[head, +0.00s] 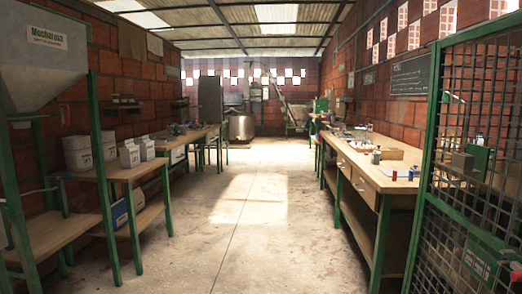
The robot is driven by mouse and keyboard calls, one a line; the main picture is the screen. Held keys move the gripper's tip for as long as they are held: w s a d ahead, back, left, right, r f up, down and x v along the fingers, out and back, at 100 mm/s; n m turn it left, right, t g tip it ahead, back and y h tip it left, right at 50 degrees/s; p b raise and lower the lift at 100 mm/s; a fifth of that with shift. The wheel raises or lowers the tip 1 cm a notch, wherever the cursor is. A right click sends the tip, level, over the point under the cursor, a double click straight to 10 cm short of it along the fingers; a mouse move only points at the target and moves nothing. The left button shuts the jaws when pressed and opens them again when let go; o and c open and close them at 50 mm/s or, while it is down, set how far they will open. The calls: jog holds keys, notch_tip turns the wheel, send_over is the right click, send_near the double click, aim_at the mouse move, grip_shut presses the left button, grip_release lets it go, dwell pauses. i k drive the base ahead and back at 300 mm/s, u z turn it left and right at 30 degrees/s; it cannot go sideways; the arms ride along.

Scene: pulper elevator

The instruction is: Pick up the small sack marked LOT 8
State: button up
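Two small white sack-like packs stand upright on the left wooden bench (120,174). One is the nearer pack (129,154), and the other pack (147,149) is just behind it to the right. Both carry dark marks too small to read, so I cannot tell whether either says LOT 8. Larger white containers (79,160) stand to their left against the wall; their marks are not readable either. My gripper is not in view.
The concrete aisle (205,215) runs clear down the middle. A hopper on green posts (45,60) stands near left. A wooden workbench (360,180) with drawers and small items lines the right. A green mesh panel (470,150) stands near right.

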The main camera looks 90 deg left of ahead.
aim_at(129, 154)
jog(key=u, duration=0.7)
jog(key=k, duration=0.95)
jog(key=u, duration=1.25)
jog(key=i, duration=0.7)
jog(key=u, duration=1.55)
jog(key=i, duration=1.4)
jog(key=u, duration=0.45)
jog(key=i, duration=1.5)
jog(key=z, duration=0.15)
